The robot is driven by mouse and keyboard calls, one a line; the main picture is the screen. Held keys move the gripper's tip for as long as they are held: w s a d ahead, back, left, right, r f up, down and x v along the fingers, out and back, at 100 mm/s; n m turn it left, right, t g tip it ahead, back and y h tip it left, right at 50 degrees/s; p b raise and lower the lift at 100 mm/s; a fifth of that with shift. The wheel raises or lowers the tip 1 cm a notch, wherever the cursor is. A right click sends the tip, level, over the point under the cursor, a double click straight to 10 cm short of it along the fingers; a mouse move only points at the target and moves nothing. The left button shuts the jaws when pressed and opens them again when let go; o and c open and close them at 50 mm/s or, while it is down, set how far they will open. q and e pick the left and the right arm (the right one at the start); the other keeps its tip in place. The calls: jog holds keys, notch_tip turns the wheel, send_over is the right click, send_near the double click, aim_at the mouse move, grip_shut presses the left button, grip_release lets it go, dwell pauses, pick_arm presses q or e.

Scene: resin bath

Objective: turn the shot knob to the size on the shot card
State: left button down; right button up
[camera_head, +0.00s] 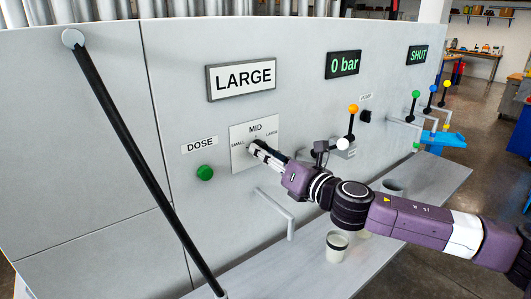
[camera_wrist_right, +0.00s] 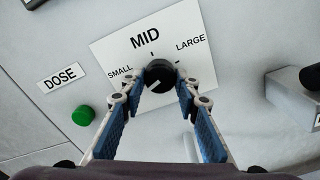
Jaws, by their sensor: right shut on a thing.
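The shot card (camera_head: 241,78) on the grey panel reads LARGE. Below it a white dial plate (camera_head: 243,137) is marked SMALL, MID and LARGE, and it also shows in the right wrist view (camera_wrist_right: 126,50). The black shot knob (camera_wrist_right: 160,74) sits at the plate's middle, with a small pale mark low on its left side; which size it points at I cannot tell surely. My right gripper (camera_head: 256,148) reaches the plate from the right, its fingers (camera_wrist_right: 160,84) shut on the knob. In the head view the fingers hide the knob. My left gripper is out of view.
A green button (camera_head: 205,173) under the DOSE label is left of the plate. A bent grey spout (camera_head: 278,213) juts out below. A cup (camera_head: 337,245) stands on the ledge. A long black lever (camera_head: 135,145) crosses the left side. Displays read 0 bar (camera_head: 343,64) and SHUT (camera_head: 417,55).

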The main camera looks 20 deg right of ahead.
jog(key=shift+f+n+p, duration=0.15)
jog(key=shift+n+p, duration=1.55)
jog(key=shift+n, duration=6.9)
jog(key=shift+f+n+p, duration=0.1)
jog(key=shift+n+p, duration=1.6)
jog(key=shift+n, duration=6.9)
jog(key=o, duration=1.1)
jog(key=shift+o, duration=0.3)
jog(key=shift+r, duration=0.2)
jog(key=shift+s+d, duration=0.1)
